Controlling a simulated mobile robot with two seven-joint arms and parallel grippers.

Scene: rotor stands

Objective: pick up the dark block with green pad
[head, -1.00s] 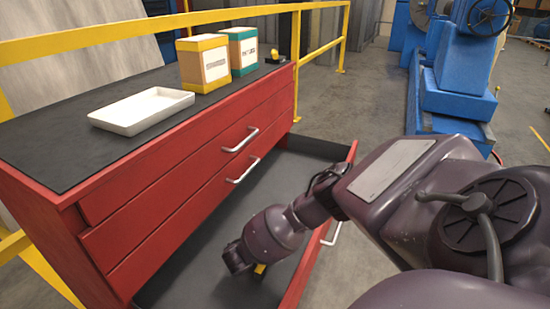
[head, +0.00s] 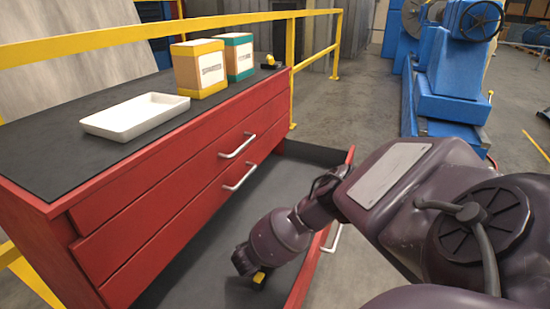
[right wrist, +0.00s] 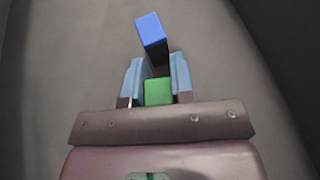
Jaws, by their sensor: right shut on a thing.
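My right gripper (right wrist: 158,80) shows in the right wrist view with its two blue-grey fingers shut on the block with the green pad (right wrist: 158,91). The green face sits between the fingers; the block's dark body is mostly hidden. In the head view my right gripper (head: 246,264) is low inside the open drawer and seen from behind, with the block hidden there. My left gripper is not in view.
A blue-topped piece with a dark side (right wrist: 151,29) shows just beyond the fingers. A small yellow piece (head: 260,278) shows by the gripper. The open drawer (head: 268,205) has bare grey floor. The red cabinet (head: 160,225) bears a white tray (head: 134,133) and two boxes.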

